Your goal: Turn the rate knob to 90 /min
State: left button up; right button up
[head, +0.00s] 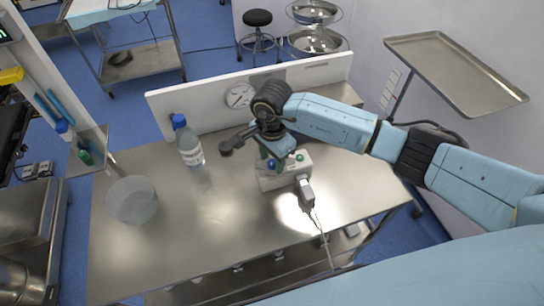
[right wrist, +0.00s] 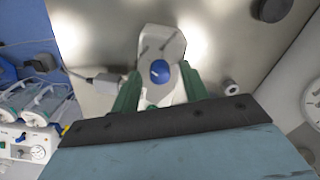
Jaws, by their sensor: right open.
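A small white box (head: 270,182) stands on the metal table, with a blue knob (head: 271,164) and a green knob (head: 299,157) on top. My right gripper (head: 275,152) points down over the box from the far side. In the right wrist view, the blue knob (right wrist: 159,71) lies between the two green fingers of the right gripper (right wrist: 161,80), with gaps on both sides. The gripper is open and holds nothing. I cannot tell which knob sets the rate, and no scale or setting is readable. My left gripper is not in view.
A grey plug (head: 305,188) with a cable comes out of the box's near side. A blue-capped bottle (head: 188,145) and a clear bowl (head: 132,200) stand to the left. A white panel with a dial (head: 240,96) rises behind. The front middle of the table (head: 210,235) is clear.

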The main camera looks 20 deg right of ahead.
jog(key=shift+c, duration=0.4)
grip_shut()
jog(key=m+b, duration=0.1)
jog(key=m, duration=0.2)
jog(key=shift+f, duration=0.1)
jog(key=m+b, duration=0.1)
jog(key=m, duration=0.7)
jog(key=shift+m+b, duration=0.3)
jog(key=shift+b, duration=0.05)
dwell(0.5)
